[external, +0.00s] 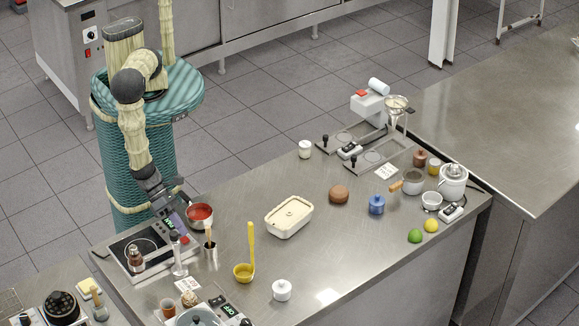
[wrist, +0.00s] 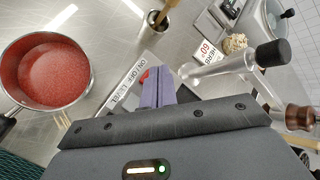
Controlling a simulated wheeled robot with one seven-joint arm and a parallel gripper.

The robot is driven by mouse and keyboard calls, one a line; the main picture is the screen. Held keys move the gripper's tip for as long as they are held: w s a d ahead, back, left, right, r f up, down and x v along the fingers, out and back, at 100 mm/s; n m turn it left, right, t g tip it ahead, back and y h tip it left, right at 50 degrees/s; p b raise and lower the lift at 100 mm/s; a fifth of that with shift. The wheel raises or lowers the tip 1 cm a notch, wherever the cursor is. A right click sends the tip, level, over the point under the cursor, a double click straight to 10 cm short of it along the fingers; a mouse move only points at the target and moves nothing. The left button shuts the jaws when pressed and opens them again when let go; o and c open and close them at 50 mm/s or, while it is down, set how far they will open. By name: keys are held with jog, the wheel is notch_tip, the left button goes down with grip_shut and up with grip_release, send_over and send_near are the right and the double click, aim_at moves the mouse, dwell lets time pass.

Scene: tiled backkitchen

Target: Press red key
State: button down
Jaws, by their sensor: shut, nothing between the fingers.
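A red key shows in the wrist view (wrist: 145,75), partly hidden behind my gripper's fingertips. It sits by a white strip (wrist: 128,85) lettered ON, OFF and LEVEL, on the front of the cooktop (external: 138,254). My gripper (wrist: 152,82) has its purple fingers together, with nothing between them. It points down at the strip, with its tips over or beside the red key; I cannot tell whether they touch.
A pot of red sauce (external: 199,213) stands close beside my gripper; it fills the left of the wrist view (wrist: 45,72). A metal cup with a brush (external: 210,249), a metal tool (external: 179,262) and a pepper mill (external: 136,258) stand nearby.

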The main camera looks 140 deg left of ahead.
aim_at(181, 237)
jog(key=shift+f, duration=0.2)
jog(key=shift+f+b, duration=0.25)
jog(key=shift+b, duration=0.05)
jog(key=shift+f, duration=0.4)
dwell(0.6)
jog(key=shift+r+p, duration=0.5)
jog(key=shift+r, duration=0.4)
notch_tip(181, 237, up, 6)
jog(key=p, duration=0.4)
jog(key=shift+p, duration=0.4)
